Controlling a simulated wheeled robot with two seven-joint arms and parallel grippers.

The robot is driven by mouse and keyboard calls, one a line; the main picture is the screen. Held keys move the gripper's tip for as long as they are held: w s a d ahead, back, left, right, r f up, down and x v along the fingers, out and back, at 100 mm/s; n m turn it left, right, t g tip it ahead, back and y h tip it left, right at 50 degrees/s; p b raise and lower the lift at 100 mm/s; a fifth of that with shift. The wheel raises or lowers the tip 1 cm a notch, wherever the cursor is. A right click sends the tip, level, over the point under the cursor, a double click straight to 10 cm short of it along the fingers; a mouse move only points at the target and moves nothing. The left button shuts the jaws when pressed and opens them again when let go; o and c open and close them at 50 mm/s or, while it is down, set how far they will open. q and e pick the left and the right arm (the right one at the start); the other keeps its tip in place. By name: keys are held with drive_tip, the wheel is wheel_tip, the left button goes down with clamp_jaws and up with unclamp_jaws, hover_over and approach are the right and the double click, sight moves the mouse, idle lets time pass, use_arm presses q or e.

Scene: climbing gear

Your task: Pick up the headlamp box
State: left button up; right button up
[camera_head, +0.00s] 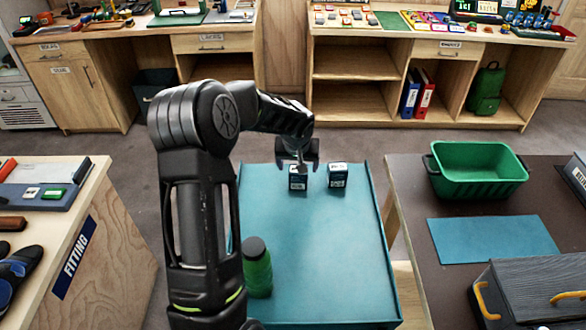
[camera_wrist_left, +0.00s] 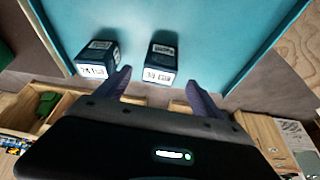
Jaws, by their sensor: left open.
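Two small dark blue boxes with white labels stand at the far end of the teal-topped table (camera_head: 330,250). The left one (camera_head: 298,184) is partly hidden by my left gripper (camera_head: 299,160); the right one (camera_head: 337,181) stands clear. The labels are too small to read, so I cannot tell which is the headlamp box. In the left wrist view my left gripper (camera_wrist_left: 159,90) is open and empty. The left box (camera_wrist_left: 161,64) shows just beyond and between its fingertips. The other box (camera_wrist_left: 96,60) is outside the fingers. My right gripper is not in view.
A green bottle (camera_head: 257,270) stands on the teal table's near left part. The table's middle is clear. A dark table at right holds a green basket (camera_head: 478,172), a teal mat (camera_head: 492,239) and a grey case (camera_head: 530,290). A fitting bench (camera_head: 110,230) is at left.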

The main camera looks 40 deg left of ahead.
use_arm(q)
drive_tip(key=shift+x, duration=1.2)
drive_tip(key=shift+d+f, duration=0.1)
drive_tip(key=x, duration=0.5)
drive_tip(key=shift+c, duration=0.4)
drive_tip(key=c, duration=1.5)
wheel_tip(320, 180, up, 10)
drive_tip(key=shift+r, duration=0.1)
